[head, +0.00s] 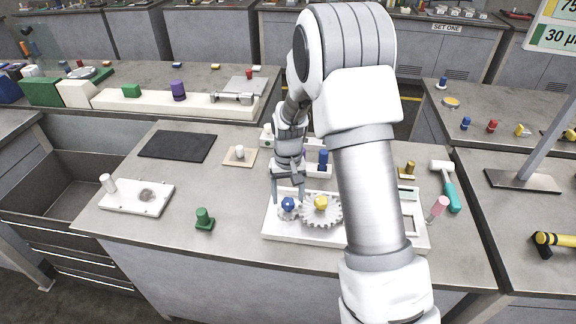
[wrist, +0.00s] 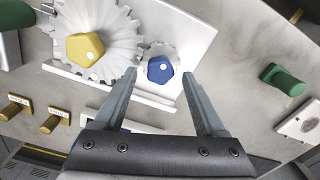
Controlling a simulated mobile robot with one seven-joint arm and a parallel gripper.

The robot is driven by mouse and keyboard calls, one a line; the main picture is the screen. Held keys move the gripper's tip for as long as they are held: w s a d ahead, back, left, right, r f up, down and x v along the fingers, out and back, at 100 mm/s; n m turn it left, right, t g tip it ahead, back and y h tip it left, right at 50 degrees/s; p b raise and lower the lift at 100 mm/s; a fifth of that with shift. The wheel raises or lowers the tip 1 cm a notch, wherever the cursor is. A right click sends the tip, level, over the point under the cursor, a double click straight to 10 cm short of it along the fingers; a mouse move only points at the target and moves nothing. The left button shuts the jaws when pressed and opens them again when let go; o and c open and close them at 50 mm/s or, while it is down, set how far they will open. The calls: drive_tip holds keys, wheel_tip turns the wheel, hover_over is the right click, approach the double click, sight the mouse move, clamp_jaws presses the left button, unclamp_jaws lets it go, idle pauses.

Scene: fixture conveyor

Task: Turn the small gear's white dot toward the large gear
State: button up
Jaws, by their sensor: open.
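The small gear (wrist: 147,51) is pale grey with a blue five-sided knob (wrist: 155,74); it also shows in the head view (head: 288,204). A white dot shows on the blue knob's top; its exact direction is hard to tell. The large gear (wrist: 118,38), pale grey with a yellow knob (wrist: 84,44), sits to its left in the wrist view, and to its right in the head view (head: 322,206). Both sit on a white base (head: 275,231). My gripper (wrist: 159,74) is open, its fingers on either side of the blue knob in the wrist view, seemingly without touching; it also shows above the small gear in the head view (head: 289,195).
A green knobbed piece (head: 204,220) stands left of the base. A white plate (head: 135,198) and a black mat (head: 178,146) lie farther left. A teal-handled hammer (head: 449,192) and a pink-handled tool (head: 440,205) are at the right. The bench between plate and base is mostly clear.

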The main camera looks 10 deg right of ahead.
sight(288, 201)
wheel_tip(288, 201, up, 15)
drive_tip(key=shift+f, duration=0.2)
idle(0.4)
drive_tip(key=s+r+t, duration=0.3)
drive_tip(key=s+r, duration=0.8)
drive_tip(key=s, duration=0.1)
drive_tip(key=s+n+t, duration=0.1)
drive_tip(key=s+t, duration=0.1)
drive_tip(key=s, duration=1.1)
drive_tip(key=shift+s+r+t, duration=0.25)
drive_tip(key=shift+r+t, duration=0.05)
drive_tip(key=shift+r, duration=0.1)
